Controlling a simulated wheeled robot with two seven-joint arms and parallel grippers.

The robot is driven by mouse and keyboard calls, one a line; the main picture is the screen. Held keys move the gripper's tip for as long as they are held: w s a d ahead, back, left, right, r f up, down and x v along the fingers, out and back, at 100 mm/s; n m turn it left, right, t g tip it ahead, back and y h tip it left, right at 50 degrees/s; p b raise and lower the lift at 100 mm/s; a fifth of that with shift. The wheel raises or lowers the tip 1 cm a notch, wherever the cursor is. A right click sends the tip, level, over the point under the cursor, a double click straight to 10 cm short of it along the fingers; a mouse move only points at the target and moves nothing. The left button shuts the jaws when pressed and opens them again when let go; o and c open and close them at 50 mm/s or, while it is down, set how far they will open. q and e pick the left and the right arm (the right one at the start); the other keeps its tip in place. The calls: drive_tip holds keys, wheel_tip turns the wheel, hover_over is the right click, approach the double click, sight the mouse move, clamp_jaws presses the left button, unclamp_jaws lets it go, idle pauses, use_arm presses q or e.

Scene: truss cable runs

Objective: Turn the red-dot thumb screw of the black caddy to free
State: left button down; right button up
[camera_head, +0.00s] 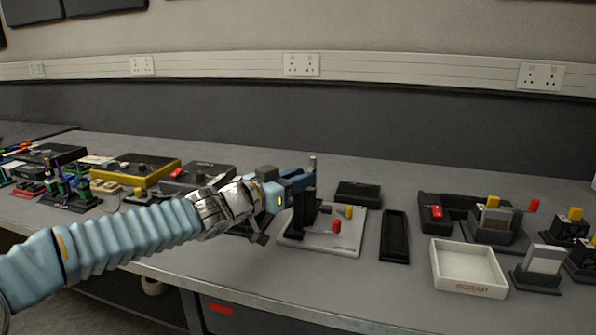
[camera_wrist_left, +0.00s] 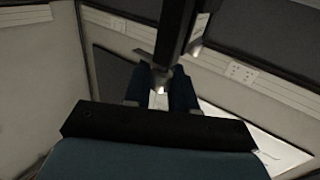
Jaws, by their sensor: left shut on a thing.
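My left gripper (camera_head: 301,180) reaches in from the left, its blue fingers at the upper part of a dark upright post (camera_head: 304,212) with a grey tip (camera_head: 312,161). The post stands at the left side of a pale board (camera_head: 343,248). In the left wrist view my left gripper (camera_wrist_left: 158,92) is shut on a small pale piece, right below a long dark bar (camera_wrist_left: 172,38). I cannot tell whether this piece is the thumb screw. I see no red dot on it, and I cannot single out the black caddy for certain. My right gripper is out of view.
The board also bears a red knob (camera_head: 336,226) and a yellow knob (camera_head: 349,212). A black tray (camera_head: 395,237) and a white box (camera_head: 468,288) lie to the right. Dark cases and small fixtures crowd the left of the bench.

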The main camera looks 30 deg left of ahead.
use_arm(q)
drive_tip(key=shift+f, duration=0.1)
idle(0.3)
drive_tip(key=c, duration=1)
unclamp_jaws()
drive_tip(key=shift+c, duration=0.2)
drive_tip(key=v, duration=1.3)
drive_tip(key=shift+s, duration=0.4)
drive_tip(key=shift+o, duration=0.2)
drive_tip(key=shift+a, duration=0.15)
